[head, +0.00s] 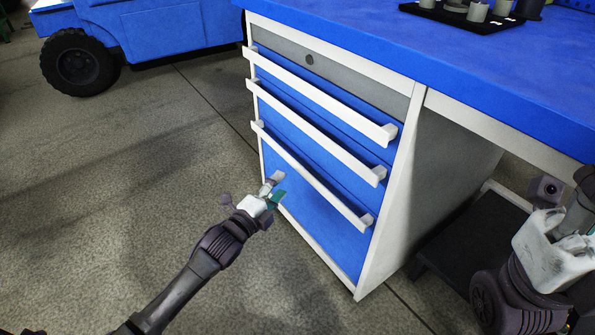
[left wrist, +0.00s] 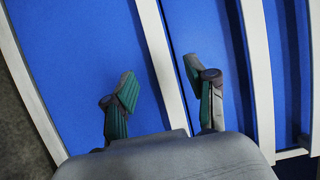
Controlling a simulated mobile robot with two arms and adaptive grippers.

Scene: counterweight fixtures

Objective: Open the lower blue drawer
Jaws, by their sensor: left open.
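The lower blue drawer (head: 318,218) is the bottom front of the cabinet and looks shut. Its white bar handle (head: 310,176) runs along its upper part. In the head view my left gripper (head: 277,187) is open in front of this drawer, toward its left end and just below the handle in the picture. In the left wrist view the open fingers (left wrist: 160,88) lie on either side of a white bar (left wrist: 157,50), with blue fronts behind. I cannot tell how deep the bar sits between them. My right arm (head: 545,250) is at the right edge; its fingers are not clear.
Two more white handles (head: 315,122) stick out above, under a grey top drawer (head: 315,65) with a lock. The blue worktop (head: 440,60) overhangs the cabinet. A dark low shelf (head: 470,235) stands to the right. The concrete floor (head: 150,160) at left is clear.

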